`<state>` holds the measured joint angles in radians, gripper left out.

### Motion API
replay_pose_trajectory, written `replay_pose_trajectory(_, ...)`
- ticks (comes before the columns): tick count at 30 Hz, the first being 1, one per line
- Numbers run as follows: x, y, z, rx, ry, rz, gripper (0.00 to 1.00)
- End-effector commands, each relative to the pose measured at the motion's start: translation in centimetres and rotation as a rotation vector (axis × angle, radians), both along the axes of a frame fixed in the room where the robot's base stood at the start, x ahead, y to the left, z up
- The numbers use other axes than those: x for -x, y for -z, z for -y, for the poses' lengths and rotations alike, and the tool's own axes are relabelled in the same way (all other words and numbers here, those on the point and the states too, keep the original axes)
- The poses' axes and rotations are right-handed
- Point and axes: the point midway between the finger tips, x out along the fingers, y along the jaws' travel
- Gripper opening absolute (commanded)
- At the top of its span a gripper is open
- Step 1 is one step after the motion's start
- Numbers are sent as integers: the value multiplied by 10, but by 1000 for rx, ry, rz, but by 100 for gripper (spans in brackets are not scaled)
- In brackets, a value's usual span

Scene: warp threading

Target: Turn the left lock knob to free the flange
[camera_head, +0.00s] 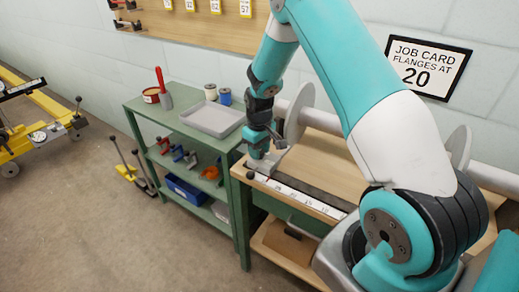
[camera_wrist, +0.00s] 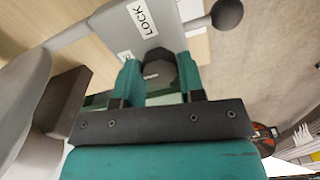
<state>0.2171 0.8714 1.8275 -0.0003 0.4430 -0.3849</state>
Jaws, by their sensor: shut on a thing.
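In the wrist view, the two teal fingers of my gripper (camera_wrist: 158,80) are shut on a dark, faceted lock knob (camera_wrist: 158,68). The knob sits on a grey plate marked "LOCK" (camera_wrist: 141,18). In the head view, my gripper (camera_head: 262,163) is low at the left end of the bench, by the number scale (camera_head: 290,190); the knob is hidden there. The left flange (camera_head: 299,112), a grey disc on a pale beam, stands just right of my gripper. The knob's turn angle cannot be told.
A right flange (camera_head: 460,147) stands farther along the beam. A green shelf cart (camera_head: 140,106) with a grey tray (camera_head: 213,118) is to the left. The job card (camera_head: 427,66) on the wall reads 20.

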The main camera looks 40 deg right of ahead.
Motion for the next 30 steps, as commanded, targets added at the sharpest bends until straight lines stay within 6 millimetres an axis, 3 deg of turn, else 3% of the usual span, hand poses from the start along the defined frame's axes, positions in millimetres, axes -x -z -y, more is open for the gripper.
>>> replay_pose_trajectory(2,-1,-1,1,2,0,4,13)
replay_pose_trajectory(3,-1,-1,1,2,0,4,43)
replay_pose_trajectory(6,-1,-1,1,1,1,3,62)
replay_pose_trajectory(17,-1,-7,0,0,1,3,62)
replay_pose_trajectory(23,-2,-43,0,2,1,7,62)
replay_pose_trajectory(30,-2,-106,1,2,1,7,62)
